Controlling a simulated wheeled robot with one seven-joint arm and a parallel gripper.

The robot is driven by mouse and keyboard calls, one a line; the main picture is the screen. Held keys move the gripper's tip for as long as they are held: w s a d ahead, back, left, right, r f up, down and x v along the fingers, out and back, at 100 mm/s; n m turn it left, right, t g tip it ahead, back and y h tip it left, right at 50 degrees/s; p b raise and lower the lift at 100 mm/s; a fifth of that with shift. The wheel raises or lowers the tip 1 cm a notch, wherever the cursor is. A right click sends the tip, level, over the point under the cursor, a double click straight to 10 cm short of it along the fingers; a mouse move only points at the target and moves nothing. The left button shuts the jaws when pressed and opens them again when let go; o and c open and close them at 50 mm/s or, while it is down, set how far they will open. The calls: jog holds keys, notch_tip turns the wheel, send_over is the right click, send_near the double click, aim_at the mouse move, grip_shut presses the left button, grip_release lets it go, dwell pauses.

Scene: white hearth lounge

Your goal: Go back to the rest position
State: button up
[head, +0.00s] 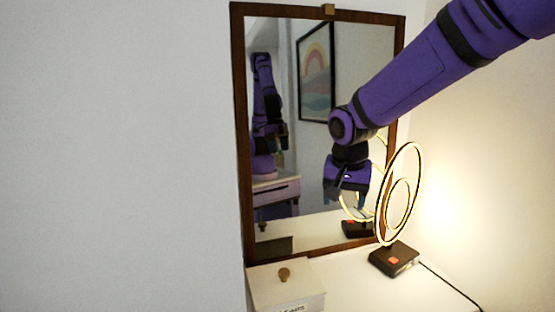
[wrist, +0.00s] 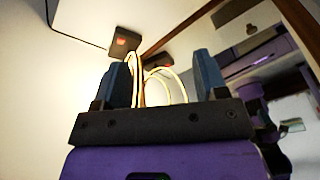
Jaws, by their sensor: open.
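My purple arm reaches in from the upper right of the head view and bends down in front of a mirror. My gripper (head: 347,195) points down above the white tabletop, just left of the ring lamp. In the wrist view my gripper (wrist: 168,82) shows two blue-grey fingers set apart, with nothing held between them. The glowing ring lamp (head: 417,172) stands on a dark base (head: 394,259) with an orange-red patch. In the wrist view the lamp's lit rings (wrist: 136,75) show between and beyond the fingers; I cannot tell the gap to them.
A wood-framed mirror (head: 240,130) stands behind the gripper and reflects my arm and a framed rainbow picture (head: 316,72). A pale box (head: 287,290) with a brown knob sits at the table's front left. A black cord (head: 452,286) runs right from the lamp. The left wall is bare.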

jog(key=s+d+r+n+t, duration=0.2)
jog(key=s+d+r, duration=0.75)
jog(key=s, duration=0.25)
jog(key=s+d, duration=0.3)
jog(key=s, duration=0.4)
jog(key=s+d+r+n+t, duration=0.1)
jog(key=s+d, duration=0.2)
jog(key=s, duration=0.4)
jog(key=shift+n, duration=0.3)
jog(key=shift+a, duration=0.1)
